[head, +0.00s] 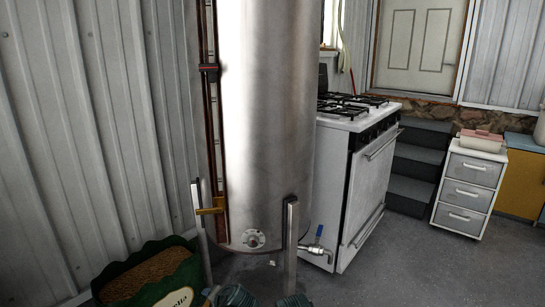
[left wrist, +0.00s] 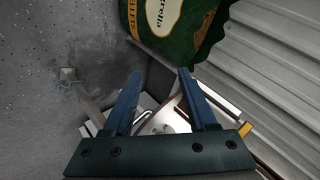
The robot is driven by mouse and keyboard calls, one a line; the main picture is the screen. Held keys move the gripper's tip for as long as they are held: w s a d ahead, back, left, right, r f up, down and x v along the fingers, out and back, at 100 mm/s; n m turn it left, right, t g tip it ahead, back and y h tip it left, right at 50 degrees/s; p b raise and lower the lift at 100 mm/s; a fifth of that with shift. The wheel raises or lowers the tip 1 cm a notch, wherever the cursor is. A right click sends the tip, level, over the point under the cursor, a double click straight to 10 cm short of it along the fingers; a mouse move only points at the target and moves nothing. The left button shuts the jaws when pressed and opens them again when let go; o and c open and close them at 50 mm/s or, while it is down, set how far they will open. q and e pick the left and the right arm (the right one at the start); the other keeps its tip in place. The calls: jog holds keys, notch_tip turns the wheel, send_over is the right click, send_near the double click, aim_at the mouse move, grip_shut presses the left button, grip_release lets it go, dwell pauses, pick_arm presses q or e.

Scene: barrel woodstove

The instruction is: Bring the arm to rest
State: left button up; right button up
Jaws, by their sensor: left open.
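My left gripper (left wrist: 158,74) shows in the left wrist view with its two blue fingers spread apart and nothing between them. Below and beyond the fingers is a pale metal part with a round fitting, partly hidden by the gripper's dark palm. A green sack (left wrist: 185,22) lies beyond the fingertips, apart from them. In the head view, teal parts show at the bottom edge, in front of the tall metal tank (head: 268,120); they are cut off, and I cannot tell their jaws there. My right gripper is not in view.
The open green sack (head: 154,272) of brown pellets stands by the corrugated wall (head: 85,130). A white stove (head: 365,170) is right of the tank, whose tap (head: 316,248) sticks out low. Grey steps (head: 418,165) and a drawer cabinet (head: 468,190) stand farther right. The right floor is clear.

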pick_arm(q)
jog(key=s+d+f+n+g+h, duration=0.1)
jog(key=s+d+f+g+h, duration=0.1)
jog(key=s+d+f+g, duration=0.35)
jog(key=s+d+f+g+h, duration=0.25)
jog(key=s+d, duration=0.35)
jog(key=s, duration=0.4)
notch_tip(320, 180, up, 39)
jog(key=p, duration=3.8)
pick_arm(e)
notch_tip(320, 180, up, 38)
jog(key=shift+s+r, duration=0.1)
